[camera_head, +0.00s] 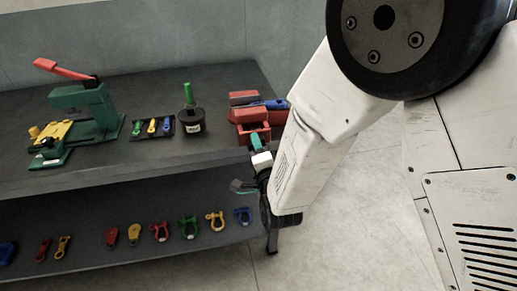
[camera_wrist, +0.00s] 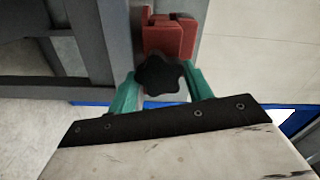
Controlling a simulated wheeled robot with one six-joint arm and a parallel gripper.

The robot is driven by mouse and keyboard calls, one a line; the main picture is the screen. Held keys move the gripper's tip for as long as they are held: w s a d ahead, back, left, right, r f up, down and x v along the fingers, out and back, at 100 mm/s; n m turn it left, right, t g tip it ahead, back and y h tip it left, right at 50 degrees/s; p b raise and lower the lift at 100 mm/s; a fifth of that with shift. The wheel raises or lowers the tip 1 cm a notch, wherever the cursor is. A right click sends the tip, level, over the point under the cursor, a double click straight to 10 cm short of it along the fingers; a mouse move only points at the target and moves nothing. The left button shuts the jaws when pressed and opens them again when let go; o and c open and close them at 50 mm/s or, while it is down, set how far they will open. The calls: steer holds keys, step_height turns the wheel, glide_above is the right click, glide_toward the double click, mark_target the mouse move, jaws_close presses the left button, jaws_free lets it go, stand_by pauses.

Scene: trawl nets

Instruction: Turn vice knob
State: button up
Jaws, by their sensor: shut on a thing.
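The black star-shaped vice knob (camera_wrist: 160,75) sits between the two green fingers of my gripper (camera_wrist: 163,84) in the wrist view. The fingers are shut on it from both sides. The red vice (camera_wrist: 172,36) is directly behind the knob. In the head view the red vice (camera_head: 252,131) is at the right end of the workbench, and my gripper (camera_head: 258,145) is at its front, with one green finger showing. The knob is hidden there behind my gripper and arm.
The dark workbench (camera_head: 100,172) also holds a green press (camera_head: 95,115) with a red lever, a tray of small coloured tools (camera_head: 152,128) and a black pot (camera_head: 191,121). Several coloured shackles and blocks lie on the lower shelf (camera_head: 140,255). The floor right of the bench is clear.

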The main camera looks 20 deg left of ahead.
steer(key=m, duration=1.2)
steer(key=shift+s+d+f, duration=0.1)
steer(key=shift+f, duration=0.1)
stand_by(0.5)
steer(key=o, duration=1)
steer(key=shift+c, duration=0.2)
steer(key=shift+r, duration=0.1)
steer(key=shift+s, duration=0.1)
steer(key=v, duration=0.7)
steer(key=shift+s+d, duration=0.25)
